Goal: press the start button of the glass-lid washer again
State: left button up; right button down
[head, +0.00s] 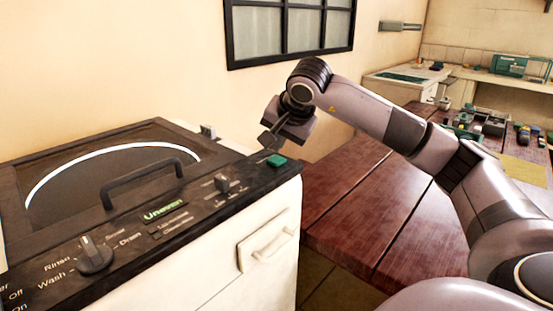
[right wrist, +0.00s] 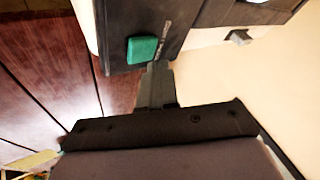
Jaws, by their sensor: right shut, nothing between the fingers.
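The glass-lid washer (head: 140,215) stands at the left in the head view, its dark lid with a handle (head: 142,183) closed. The green start button (head: 276,161) is at the right end of its black control panel. It also shows in the right wrist view (right wrist: 143,50). My right gripper (head: 266,142) is shut and empty, its fingertips near the button, behind it in the head view. In the right wrist view the fingertips (right wrist: 157,68) appear beside the button's lower right edge; I cannot tell whether they touch the panel. My left gripper is not in view.
A reddish wooden table (head: 350,205) stands right of the washer, under my right arm. Tools and small items (head: 485,122) lie on its far end. A barred window (head: 285,30) is in the wall behind. Room above the washer lid is free.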

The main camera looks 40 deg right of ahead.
jog(key=shift+f, duration=0.15)
jog(key=shift+f, duration=0.3)
